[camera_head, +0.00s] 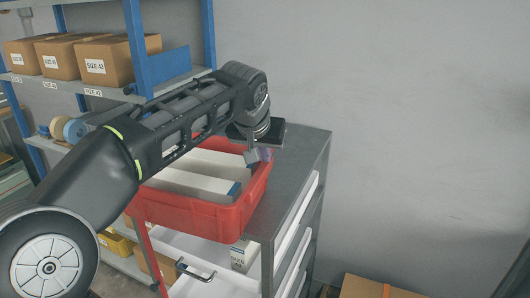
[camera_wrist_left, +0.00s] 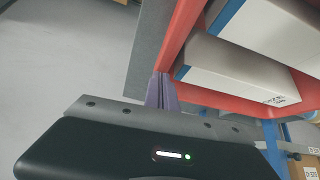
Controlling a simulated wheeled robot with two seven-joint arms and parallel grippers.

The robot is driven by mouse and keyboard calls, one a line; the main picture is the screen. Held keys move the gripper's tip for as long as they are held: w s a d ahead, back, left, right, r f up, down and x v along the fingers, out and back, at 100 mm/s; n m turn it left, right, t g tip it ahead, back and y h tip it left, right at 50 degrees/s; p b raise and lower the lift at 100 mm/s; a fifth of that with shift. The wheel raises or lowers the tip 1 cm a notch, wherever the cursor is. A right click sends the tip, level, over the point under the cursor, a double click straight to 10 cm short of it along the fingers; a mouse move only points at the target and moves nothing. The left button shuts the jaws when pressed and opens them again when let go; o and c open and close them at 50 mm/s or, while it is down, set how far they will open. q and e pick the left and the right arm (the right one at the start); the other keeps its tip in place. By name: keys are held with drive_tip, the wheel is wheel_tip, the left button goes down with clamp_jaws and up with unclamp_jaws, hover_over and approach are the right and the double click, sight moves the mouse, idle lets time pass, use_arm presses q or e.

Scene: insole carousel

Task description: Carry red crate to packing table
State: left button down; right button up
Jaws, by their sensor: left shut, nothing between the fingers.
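The red crate (camera_head: 215,216) sits on a grey-topped cart (camera_head: 300,150) in the head view and holds white boxes with blue ends. My left arm crosses over the crate from the left. My left gripper (camera_head: 260,157) is shut and empty at the crate's far right corner, with its purple fingers at the rim. In the left wrist view the fingers (camera_wrist_left: 161,92) show close beside the red crate wall (camera_wrist_left: 180,38); I cannot tell whether they touch it. My arm hides part of the crate. My right gripper is out of view. I cannot make out a packing table.
A blue-framed shelf (camera_head: 137,45) with cardboard boxes (camera_head: 103,60) stands at the back left. White drawers (camera_head: 212,280) are below the crate. A cardboard box (camera_head: 375,287) lies at the lower right. A bare grey wall is behind, and floor shows at the wrist view's left.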

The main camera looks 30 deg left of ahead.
sight(253, 189)
use_arm(q)
drive_tip(key=shift+d+r, duration=0.1)
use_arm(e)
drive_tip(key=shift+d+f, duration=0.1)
